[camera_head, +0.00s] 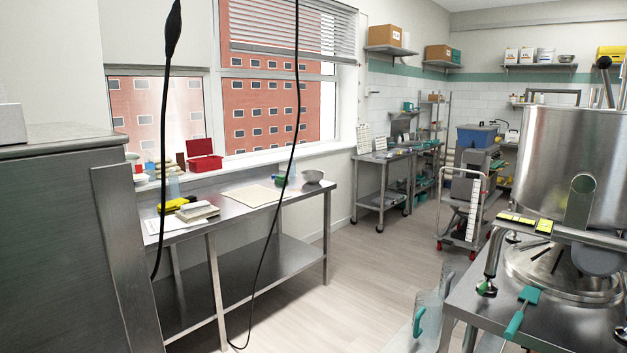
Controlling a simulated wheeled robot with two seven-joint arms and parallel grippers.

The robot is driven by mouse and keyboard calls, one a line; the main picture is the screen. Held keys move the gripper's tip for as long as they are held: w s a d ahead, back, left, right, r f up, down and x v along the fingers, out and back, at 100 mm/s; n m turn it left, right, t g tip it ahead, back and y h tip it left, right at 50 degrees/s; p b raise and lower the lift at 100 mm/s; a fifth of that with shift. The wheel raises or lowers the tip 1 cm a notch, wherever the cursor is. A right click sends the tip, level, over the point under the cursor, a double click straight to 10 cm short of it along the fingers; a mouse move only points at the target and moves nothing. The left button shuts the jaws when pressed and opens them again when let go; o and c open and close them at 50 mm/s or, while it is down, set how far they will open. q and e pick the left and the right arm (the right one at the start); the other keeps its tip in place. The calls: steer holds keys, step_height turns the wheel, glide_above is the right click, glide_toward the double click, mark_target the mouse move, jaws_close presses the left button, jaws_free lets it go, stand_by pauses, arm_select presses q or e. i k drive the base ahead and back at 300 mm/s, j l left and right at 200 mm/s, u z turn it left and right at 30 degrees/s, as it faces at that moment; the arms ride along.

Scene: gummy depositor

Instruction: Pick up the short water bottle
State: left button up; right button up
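I cannot pick out the short water bottle with certainty. A small pale blue, clear-looking item (173,187) stands at the back left of the steel table (240,212) by the window; it is too small to tell whether it is a bottle. Neither of my grippers is in view.
The steel table also holds a metal bowl (312,176), a pale board (256,196) and a yellow item (173,205). A red box (204,162) sits by the window. Black cables hang in front. A steel cabinet (60,240) blocks the left, a large kettle (560,150) the right. The floor (350,275) between is clear.

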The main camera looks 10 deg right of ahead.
mark_target(292, 174)
steer(key=u, duration=3.9)
steer(key=k+l+u, duration=0.25)
steer(key=k+u, duration=0.25)
steer(key=k+l+u, duration=0.15)
steer(key=k+u, duration=0.15)
steer(key=u, duration=0.15)
steer(key=k+u, duration=0.5)
steer(key=k+l+u, duration=0.15)
steer(key=k+u, duration=0.3)
steer(key=k, duration=0.35)
steer(key=k+j+u, duration=0.1)
steer(key=k+u, duration=0.35)
steer(key=k, duration=0.3)
steer(key=k+z, duration=0.25)
steer(key=k, duration=0.25)
steer(key=k+z, duration=0.25)
steer(key=k, duration=0.2)
steer(key=k+l+z, duration=0.1)
steer(key=k+z, duration=0.2)
steer(key=k, duration=0.2)
steer(key=k+l+z, duration=0.25)
steer(key=k, duration=0.2)
steer(key=k+z, duration=0.2)
steer(key=z, duration=1.75)
